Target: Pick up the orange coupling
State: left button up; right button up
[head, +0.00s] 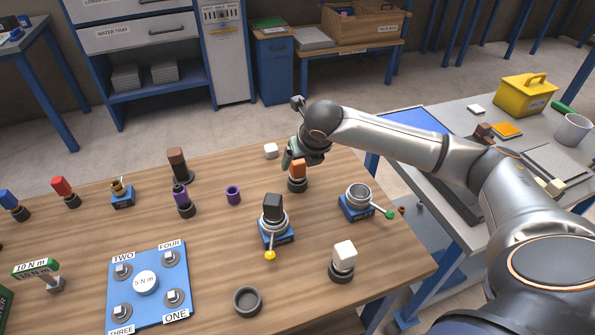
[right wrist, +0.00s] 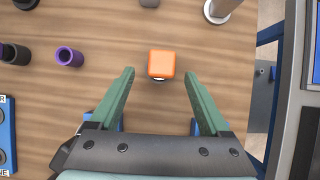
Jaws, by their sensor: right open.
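The orange coupling (head: 297,169) stands upright in a dark round holder (head: 297,185) near the far edge of the wooden table. In the right wrist view its square orange top (right wrist: 162,64) lies ahead, between the lines of the two green fingers. My right gripper (right wrist: 160,80) is open, with one finger on each side of the orange top and a gap on both sides. In the head view the right gripper (head: 291,157) is just above and behind the coupling, partly hidden by its own wrist. My left gripper is not in view.
A purple ring (head: 233,194) stands to the left. A black block on a blue base (head: 277,234) and a silver cup on a blue base (head: 357,203) stand nearer. A brown piece (head: 177,165) stands farther left.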

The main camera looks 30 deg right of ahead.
aim_at(299, 162)
jog(key=x, duration=0.5)
jog(key=shift+w+d, duration=0.1)
jog(key=shift+w, duration=0.05)
grip_shut()
dwell(0.4)
jog(key=shift+r, duration=0.1)
